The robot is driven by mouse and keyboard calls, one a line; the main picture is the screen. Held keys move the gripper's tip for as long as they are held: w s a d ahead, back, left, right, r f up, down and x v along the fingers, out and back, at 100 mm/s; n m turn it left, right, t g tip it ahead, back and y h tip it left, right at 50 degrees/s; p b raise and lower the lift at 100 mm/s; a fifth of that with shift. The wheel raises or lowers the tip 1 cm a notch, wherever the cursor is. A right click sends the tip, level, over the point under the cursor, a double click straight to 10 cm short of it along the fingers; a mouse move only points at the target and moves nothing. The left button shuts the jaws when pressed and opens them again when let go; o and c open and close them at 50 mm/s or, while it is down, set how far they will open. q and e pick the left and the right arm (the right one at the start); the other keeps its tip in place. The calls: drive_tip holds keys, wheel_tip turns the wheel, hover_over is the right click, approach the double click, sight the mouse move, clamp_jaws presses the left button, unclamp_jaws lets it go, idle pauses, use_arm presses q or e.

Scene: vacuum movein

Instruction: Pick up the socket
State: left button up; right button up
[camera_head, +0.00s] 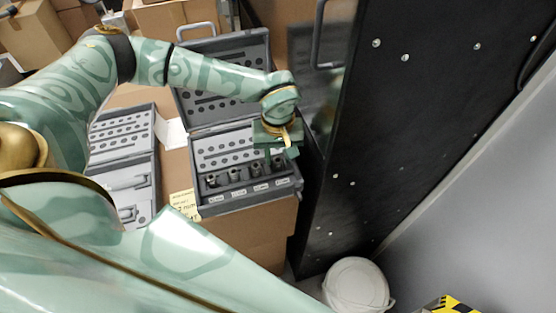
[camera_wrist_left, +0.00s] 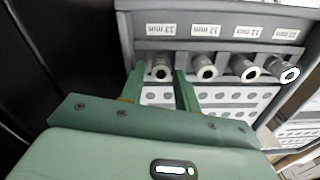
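Several grey metal sockets stand in a row in the front of an open grey toolbox (camera_head: 250,200), above small size labels. In the left wrist view, the end socket (camera_wrist_left: 162,71) stands by the label that appears to read 13 mm. The other sockets, one of them here (camera_wrist_left: 204,68), run off to its right. My left gripper (camera_head: 278,160) reaches down over the right end of the row. In the left wrist view, its two green fingers (camera_wrist_left: 160,75) are apart, one on each side of the end socket, with small gaps showing. My right gripper is not in view.
A tall black panel (camera_head: 420,110) stands close on the right of the toolbox. A second open case (camera_head: 125,150) lies to the left. A yellow note (camera_head: 183,200) sits by the toolbox's front left corner. A white bucket (camera_head: 357,285) is on the floor.

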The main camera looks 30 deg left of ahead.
use_arm(q)
drive_tip(key=shift+f, duration=0.3)
drive_tip(key=shift+s, duration=0.1)
clamp_jaws()
drive_tip(key=shift+r, duration=0.15)
